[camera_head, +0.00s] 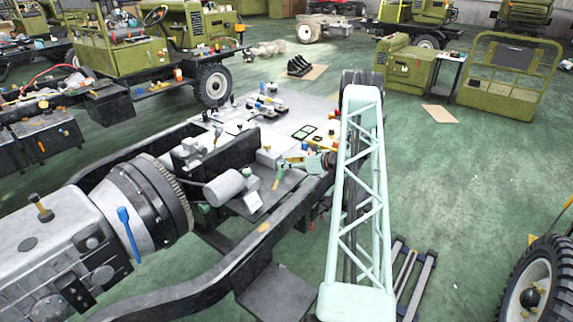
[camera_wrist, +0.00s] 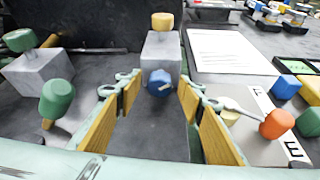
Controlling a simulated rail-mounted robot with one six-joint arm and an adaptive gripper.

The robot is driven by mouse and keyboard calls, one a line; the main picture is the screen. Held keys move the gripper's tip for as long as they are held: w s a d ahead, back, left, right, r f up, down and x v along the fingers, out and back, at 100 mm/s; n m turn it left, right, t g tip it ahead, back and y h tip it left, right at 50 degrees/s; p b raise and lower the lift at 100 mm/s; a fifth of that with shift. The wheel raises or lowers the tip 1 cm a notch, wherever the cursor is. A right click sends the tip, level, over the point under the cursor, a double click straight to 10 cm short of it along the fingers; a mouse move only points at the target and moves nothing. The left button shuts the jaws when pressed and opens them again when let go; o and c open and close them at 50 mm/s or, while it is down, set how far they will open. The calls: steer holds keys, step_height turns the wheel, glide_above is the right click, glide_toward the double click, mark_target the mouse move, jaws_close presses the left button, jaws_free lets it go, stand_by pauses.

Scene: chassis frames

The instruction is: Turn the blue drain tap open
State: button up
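The blue tap (camera_wrist: 159,83) is a round knob with a pale mark, on the front of a grey block (camera_wrist: 160,52) in the wrist view. A yellow knob (camera_wrist: 162,21) tops the same block. My gripper (camera_wrist: 158,100) is open, with its yellow-padded fingers to the left and right of the blue knob. Gaps show on both sides; I cannot tell whether the fingertips reach level with it. In the head view my gripper (camera_head: 287,165) is low over the chassis, and the blue knob cannot be made out there.
A green knob (camera_wrist: 57,98) and a grey block (camera_wrist: 40,75) with a green handle stand left. An orange knob (camera_wrist: 277,123) stands right, near blue and yellow pieces. A white sheet (camera_wrist: 232,52) lies behind. A blue lever (camera_head: 129,235) sits on the gearbox (camera_head: 75,245).

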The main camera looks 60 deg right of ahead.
steer(key=shift+c, duration=0.7)
steer(key=c, duration=0.7)
steer(key=shift+c, duration=0.2)
steer(key=shift+n+b, duration=0.3)
steer(key=shift+b, duration=0.35)
steer(key=n+h+b, duration=0.1)
steer(key=b, duration=0.2)
steer(key=shift+a+f, duration=0.15)
steer(key=n+h+b, duration=0.2)
steer(key=b, duration=0.3)
steer(key=shift+a+f+n, duration=0.1)
steer(key=shift+a+n, duration=0.05)
steer(key=shift+n, duration=0.15)
steer(key=shift+a+n+h+b, duration=0.1)
steer(key=shift+n+h+b, duration=0.6)
steer(key=shift+b, duration=0.6)
steer(key=shift+n, duration=0.5)
steer(key=shift+n+h, duration=0.3)
